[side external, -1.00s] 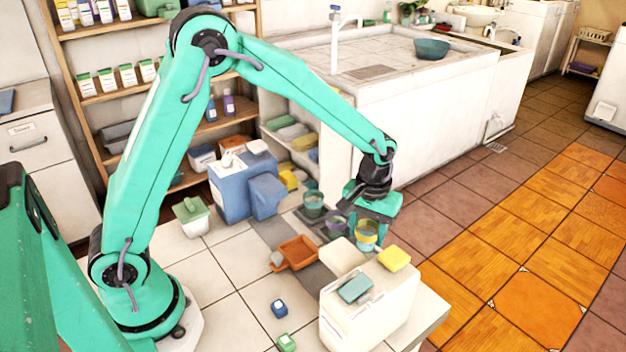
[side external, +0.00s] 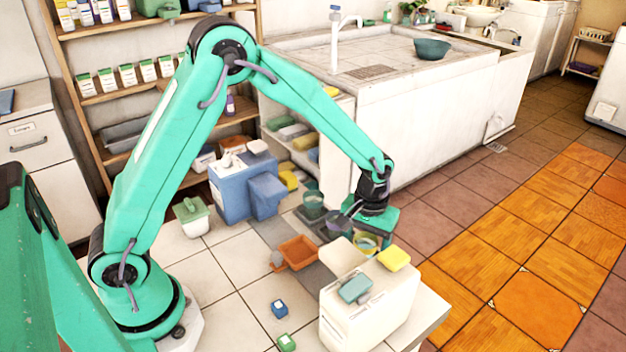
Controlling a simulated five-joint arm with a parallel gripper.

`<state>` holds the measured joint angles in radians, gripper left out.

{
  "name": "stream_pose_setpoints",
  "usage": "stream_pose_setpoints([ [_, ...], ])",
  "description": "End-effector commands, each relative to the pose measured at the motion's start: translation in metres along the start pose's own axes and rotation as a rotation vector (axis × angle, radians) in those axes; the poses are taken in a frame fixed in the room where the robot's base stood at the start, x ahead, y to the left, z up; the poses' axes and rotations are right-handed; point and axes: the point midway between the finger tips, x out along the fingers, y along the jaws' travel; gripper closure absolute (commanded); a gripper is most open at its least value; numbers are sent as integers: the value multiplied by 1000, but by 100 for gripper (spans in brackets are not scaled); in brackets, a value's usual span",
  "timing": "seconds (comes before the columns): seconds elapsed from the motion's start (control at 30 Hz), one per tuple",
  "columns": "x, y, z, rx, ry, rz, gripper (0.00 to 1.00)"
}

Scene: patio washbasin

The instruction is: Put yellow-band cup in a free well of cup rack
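The yellow-band cup (side external: 367,241) is greenish with a yellow band. It shows just behind the white box, which hides its lower part. My gripper (side external: 374,229) points down and is shut on this cup, though its fingertips are largely hidden. The cup rack (side external: 330,232) is dark and low, and stands on the floor left of my gripper. A green cup (side external: 313,203) stands at its far end and a purple-band cup (side external: 334,221) nearer the middle. I cannot tell whether the yellow-band cup's base touches a well.
An orange dustpan-like tray (side external: 298,252) lies left of the rack. A blue container (side external: 243,187) stands behind it.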

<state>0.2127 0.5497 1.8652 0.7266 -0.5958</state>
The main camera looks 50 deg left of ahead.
Motion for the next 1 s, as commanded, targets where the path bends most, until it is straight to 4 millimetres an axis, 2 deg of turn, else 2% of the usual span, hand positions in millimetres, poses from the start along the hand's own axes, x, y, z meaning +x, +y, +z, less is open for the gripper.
stream_pose_setpoints([
  [0.27, -1, 0, 0, 0, 0, 0, 32],
  [0.47, -9, 0, 0, 0, 2, 1, 32],
  [0.67, -32, 0, -1, 0, 3, 2, 32],
  [1.0, -87, 0, -1, 0, 3, 2, 32],
])
